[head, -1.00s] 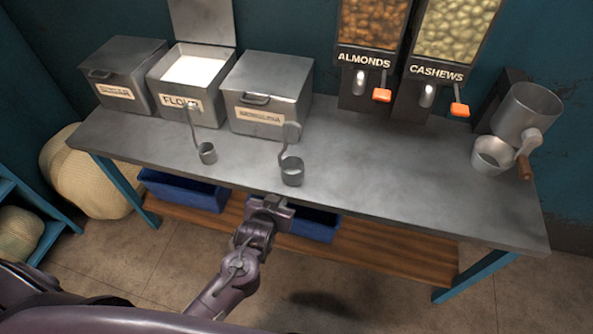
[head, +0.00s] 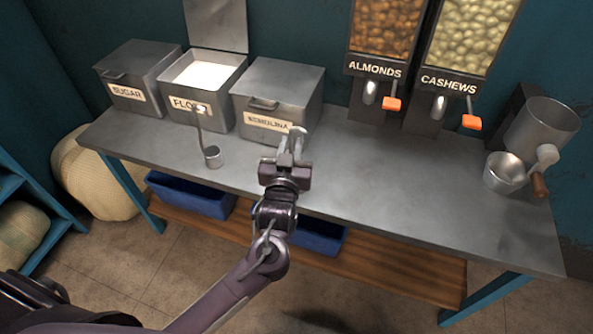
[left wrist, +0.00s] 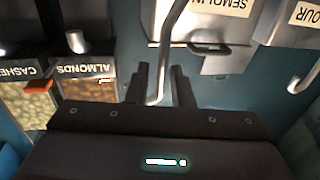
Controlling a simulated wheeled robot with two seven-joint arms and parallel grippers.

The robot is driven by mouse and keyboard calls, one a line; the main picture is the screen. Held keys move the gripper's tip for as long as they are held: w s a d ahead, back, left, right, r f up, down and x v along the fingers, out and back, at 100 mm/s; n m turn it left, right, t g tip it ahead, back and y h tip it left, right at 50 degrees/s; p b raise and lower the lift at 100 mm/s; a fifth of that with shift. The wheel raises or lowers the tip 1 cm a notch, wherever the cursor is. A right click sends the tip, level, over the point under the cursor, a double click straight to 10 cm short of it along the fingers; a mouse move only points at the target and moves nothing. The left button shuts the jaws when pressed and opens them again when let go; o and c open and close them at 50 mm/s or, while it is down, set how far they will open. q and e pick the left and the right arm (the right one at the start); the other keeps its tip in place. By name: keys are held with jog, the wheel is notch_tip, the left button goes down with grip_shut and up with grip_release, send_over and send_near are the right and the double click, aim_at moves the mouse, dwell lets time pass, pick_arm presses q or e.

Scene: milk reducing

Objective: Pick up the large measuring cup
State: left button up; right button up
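The large measuring cup stands on the metal table in front of the semolina box (head: 285,90). Its hooked upright handle (head: 298,132) shows past my left gripper (head: 290,152), which hides the cup's bowl in the head view. In the left wrist view, the long grey handle (left wrist: 171,32) runs down between the two dark fingers of my left gripper (left wrist: 160,76). The fingers are apart, with gaps on both sides of the handle. A smaller measuring cup (head: 213,157) stands to the left. My right gripper is out of view.
The open flour box (head: 205,112) and the closed sugar box (head: 127,95) stand at the back left. Almond and cashew dispensers hang at the back. A metal pot (head: 505,172) and a grinder (head: 542,122) are at the right. The table's middle right (head: 400,180) is clear.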

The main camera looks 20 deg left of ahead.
aim_at(291, 139)
pick_arm(q)
jog(key=w, duration=0.3)
jog(key=shift+w+a+r, duration=0.3)
jog(key=shift+a+r, duration=0.1)
jog(key=shift+w+f, duration=0.1)
jog(key=shift+w, duration=0.15)
jog(key=shift+s, duration=0.1)
grip_shut()
